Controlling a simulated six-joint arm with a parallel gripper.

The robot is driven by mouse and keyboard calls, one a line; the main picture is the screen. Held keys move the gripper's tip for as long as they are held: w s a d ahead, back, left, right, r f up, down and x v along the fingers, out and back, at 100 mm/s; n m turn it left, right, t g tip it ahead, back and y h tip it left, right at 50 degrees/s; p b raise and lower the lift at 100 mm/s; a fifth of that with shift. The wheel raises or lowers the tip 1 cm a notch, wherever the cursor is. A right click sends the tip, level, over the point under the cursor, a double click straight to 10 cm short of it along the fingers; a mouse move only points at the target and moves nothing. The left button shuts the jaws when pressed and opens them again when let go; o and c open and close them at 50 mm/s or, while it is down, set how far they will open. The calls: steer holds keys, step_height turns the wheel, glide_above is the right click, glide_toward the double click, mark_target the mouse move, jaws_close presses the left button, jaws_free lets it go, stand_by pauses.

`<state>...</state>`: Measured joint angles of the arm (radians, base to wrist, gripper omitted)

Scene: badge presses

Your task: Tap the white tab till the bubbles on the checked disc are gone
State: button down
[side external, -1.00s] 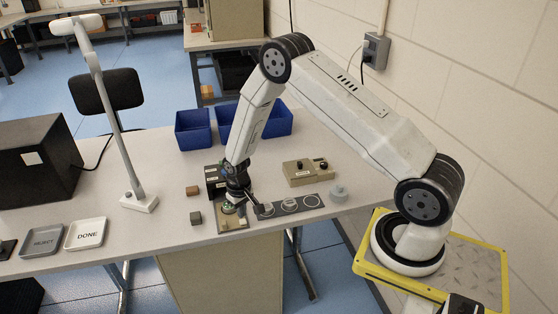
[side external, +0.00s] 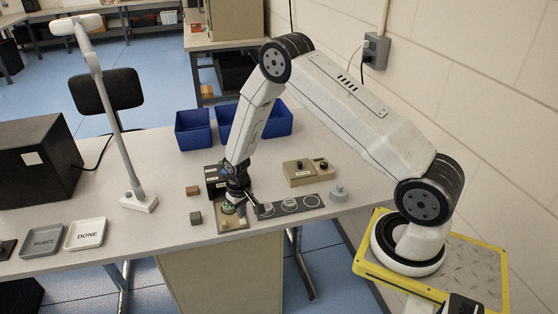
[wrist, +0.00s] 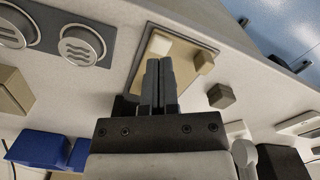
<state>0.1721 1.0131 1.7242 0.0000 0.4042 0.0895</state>
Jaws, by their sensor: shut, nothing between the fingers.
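My gripper (wrist: 160,85) is shut and empty, with its fingers pointing down over the press base (wrist: 208,46), a tan plate with a dark edge. In the wrist view a white tab (wrist: 160,45) lies just beyond the fingertips, and a tan block (wrist: 204,62) sits to its right on the plate. Whether the fingers touch anything is unclear. In the side view my gripper (side external: 237,204) is low over the press base (side external: 233,226). A pale greenish round part (side external: 228,208) shows beside it. I cannot make out the checked disc or any bubbles.
A dark strip (side external: 272,211) with several round places lies beside the press; one disc (wrist: 80,45) there has wavy lines. A tan control box (side external: 302,172) stands behind. Small blocks (side external: 195,218) lie left. DONE (side external: 86,233) and REJECT (side external: 42,241) trays are farther left, blue bins (side external: 193,130) behind.

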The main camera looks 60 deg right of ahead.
steer(key=shift+f, duration=1.4)
stand_by(1.7)
steer(key=shift+r, duration=4)
steer(key=shift+r, duration=0.1)
steer(key=s+a+r+n+t, duration=0.1)
steer(key=s+a+r, duration=0.2)
steer(key=s+r, duration=0.5)
steer(key=s+a+r+n+t, duration=0.1)
steer(key=s+a+r+n, duration=0.1)
steer(key=s+a+r, duration=0.2)
steer(key=shift+s+a+r+t, duration=0.3)
steer(key=shift+s+r, duration=1.55)
steer(key=shift+s, duration=0.05)
